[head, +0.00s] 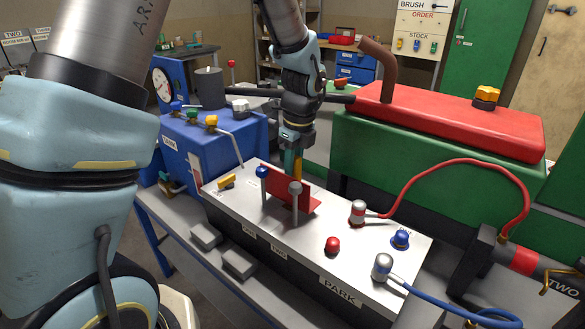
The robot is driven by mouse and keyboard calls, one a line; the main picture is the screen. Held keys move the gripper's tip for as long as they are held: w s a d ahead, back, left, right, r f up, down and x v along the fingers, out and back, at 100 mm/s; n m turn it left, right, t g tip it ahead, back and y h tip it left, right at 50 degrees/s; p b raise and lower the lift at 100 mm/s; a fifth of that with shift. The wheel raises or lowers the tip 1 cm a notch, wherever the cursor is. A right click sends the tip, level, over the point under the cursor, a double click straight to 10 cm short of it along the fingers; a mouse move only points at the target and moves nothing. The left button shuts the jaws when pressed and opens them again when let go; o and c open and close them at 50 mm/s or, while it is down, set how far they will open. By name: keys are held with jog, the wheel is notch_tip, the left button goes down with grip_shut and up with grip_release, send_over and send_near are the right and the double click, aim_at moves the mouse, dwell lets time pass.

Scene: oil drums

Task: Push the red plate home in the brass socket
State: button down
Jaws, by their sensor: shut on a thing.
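My gripper (292,172) points down over the grey panel box (345,245) in the head view. Its fingers are shut on the upper edge of the red plate (281,190). The plate stands low over the panel top, behind two upright levers, one with a blue knob (262,172) and one with a grey knob (295,188). The levers cover part of the plate. I cannot make out the brass socket, and I cannot tell whether the plate's lower edge is in anything.
The panel also bears a yellow handle (227,182), a red button (332,245), a blue knob (400,239) and plugs with red (358,212) and blue (382,266) hoses. A blue tank (205,150) stands left. A green machine with a red lid (450,115) stands behind right.

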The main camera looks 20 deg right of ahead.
jog(key=shift+f, duration=0.55)
jog(key=shift+f+b, duration=0.3)
jog(key=shift+f, duration=0.5)
dwell(0.8)
jog(key=c, duration=0.6)
grip_release()
jog(key=shift+f, duration=0.1)
jog(key=shift+c, duration=0.2)
jog(key=r, duration=0.3)
jog(key=r+b, duration=0.1)
jog(key=r, duration=0.3)
jog(key=s+r+b, duration=0.1)
jog(key=r, duration=0.3)
jog(key=shift+d, duration=0.3)
jog(key=s+a+f+n, duration=0.1)
jog(key=a+f+n, duration=0.1)
jog(key=a+n, duration=1.2)
jog(key=s+a+f+n, duration=0.2)
jog(key=a+f+n, duration=0.1)
jog(key=a+n, duration=1.2)
jog(key=shift+a+f+h, duration=0.25)
jog(key=shift+a+h, duration=0.15)
jog(key=shift+a, duration=0.5)
